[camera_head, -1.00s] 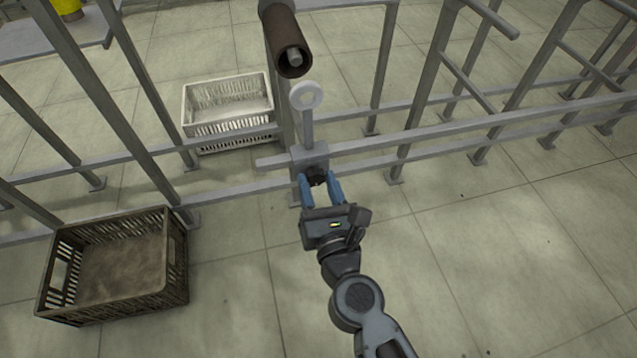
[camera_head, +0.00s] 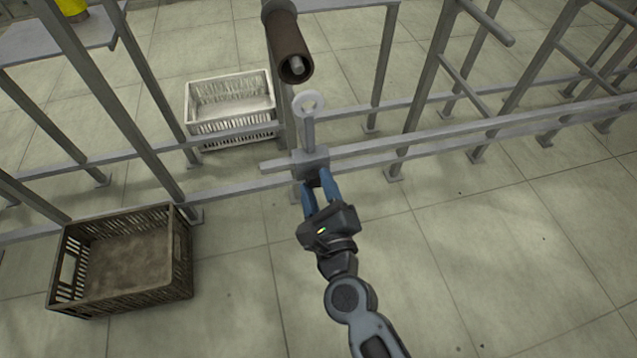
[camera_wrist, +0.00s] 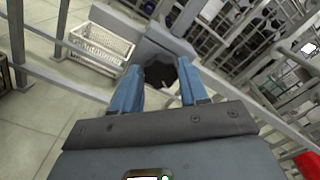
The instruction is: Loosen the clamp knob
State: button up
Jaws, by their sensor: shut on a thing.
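The clamp knob (camera_wrist: 160,74) is dark and lobed. It sits on the front of the grey clamp block (camera_head: 311,160), which is on the horizontal rail. My gripper (camera_head: 315,186) is shut on the knob, with one blue finger on each side. In the wrist view my gripper (camera_wrist: 160,88) has its fingers around the knob, and the frame looks tilted. In the head view the fingers hide most of the knob. A post with a pale ring guide (camera_head: 308,103) rises from the clamp block.
A brown bobbin (camera_head: 289,48) on a spindle hangs above the ring. A white crate (camera_head: 232,128) stands behind the rail. A dark brown crate (camera_head: 125,295) stands on the floor at left. Grey frame posts and rails run across. The floor at right is clear.

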jog(key=n+p, duration=0.1)
jog(key=n, duration=0.2)
jog(key=shift+n, duration=0.3)
jog(key=n+p, duration=0.1)
jog(key=n, duration=0.2)
jog(key=shift+n+p, duration=0.35)
jog(key=shift+n, duration=0.05)
jog(key=n+p, duration=0.2)
jog(key=n, duration=0.2)
jog(key=n+p, duration=0.1)
jog(key=n, duration=0.3)
jog(key=shift+f+p, duration=0.1)
jog(key=shift+p, duration=0.3)
jog(key=n+p, duration=0.2)
jog(key=n, duration=0.3)
jog(key=shift+f, duration=0.1)
jog(key=shift+d+f+n+p, duration=0.1)
jog(key=shift+n+p, duration=0.4)
jog(key=shift+n, duration=1.6)
